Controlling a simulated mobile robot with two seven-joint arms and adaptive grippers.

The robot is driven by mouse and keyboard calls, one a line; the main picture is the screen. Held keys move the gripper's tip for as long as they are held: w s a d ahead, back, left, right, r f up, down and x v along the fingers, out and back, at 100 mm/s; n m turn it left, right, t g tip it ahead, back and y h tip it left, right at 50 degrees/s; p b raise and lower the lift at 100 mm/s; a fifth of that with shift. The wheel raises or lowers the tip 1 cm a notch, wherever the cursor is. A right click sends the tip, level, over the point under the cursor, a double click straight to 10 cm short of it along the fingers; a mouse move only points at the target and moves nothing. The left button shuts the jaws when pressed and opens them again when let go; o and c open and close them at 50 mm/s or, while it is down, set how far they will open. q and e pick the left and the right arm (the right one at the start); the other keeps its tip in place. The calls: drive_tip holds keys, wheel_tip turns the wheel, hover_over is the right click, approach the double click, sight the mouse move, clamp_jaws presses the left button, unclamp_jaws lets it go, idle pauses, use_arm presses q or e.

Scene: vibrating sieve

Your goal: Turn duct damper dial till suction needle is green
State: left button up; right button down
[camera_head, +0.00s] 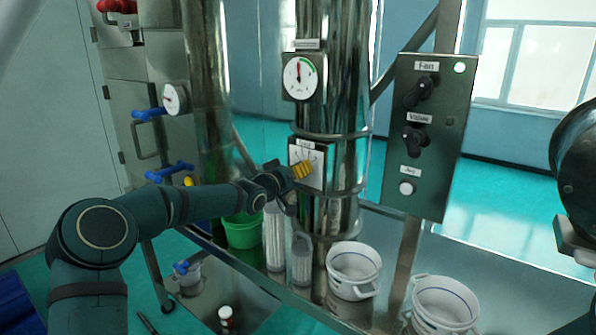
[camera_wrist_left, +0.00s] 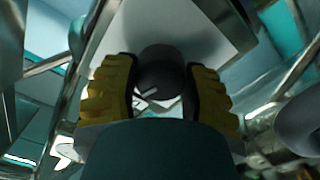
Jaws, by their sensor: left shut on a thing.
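The suction gauge (camera_head: 299,78) is a round white dial on the shiny duct, with a green arc at its upper right. Its needle points nearly straight up, left of the main green arc. Below it is the white damper plate (camera_head: 318,162) with scale marks. My left gripper (camera_head: 301,170), with yellow fingers, is at the plate's left part. In the left wrist view its fingers (camera_wrist_left: 160,92) close on both sides of a dark round knob, the damper dial (camera_wrist_left: 160,68). In the head view the gripper hides the dial. My right gripper is not in view.
A control panel (camera_head: 430,135) with two black knobs and a green lamp stands to the right. Another gauge (camera_head: 175,99) and blue handles (camera_head: 170,172) are at left.

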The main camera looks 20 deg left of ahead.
use_arm(q)
drive_tip(key=shift+m+b, duration=0.7)
drive_tip(key=shift+m, duration=0.5)
drive_tip(key=shift+m+b, duration=0.6)
drive_tip(key=shift+m, duration=1)
drive_tip(key=shift+r, duration=0.1)
drive_tip(key=o, duration=1.2)
drive_tip(key=shift+d, duration=0.1)
drive_tip(key=shift+s, duration=0.1)
drive_tip(key=v, duration=1.2)
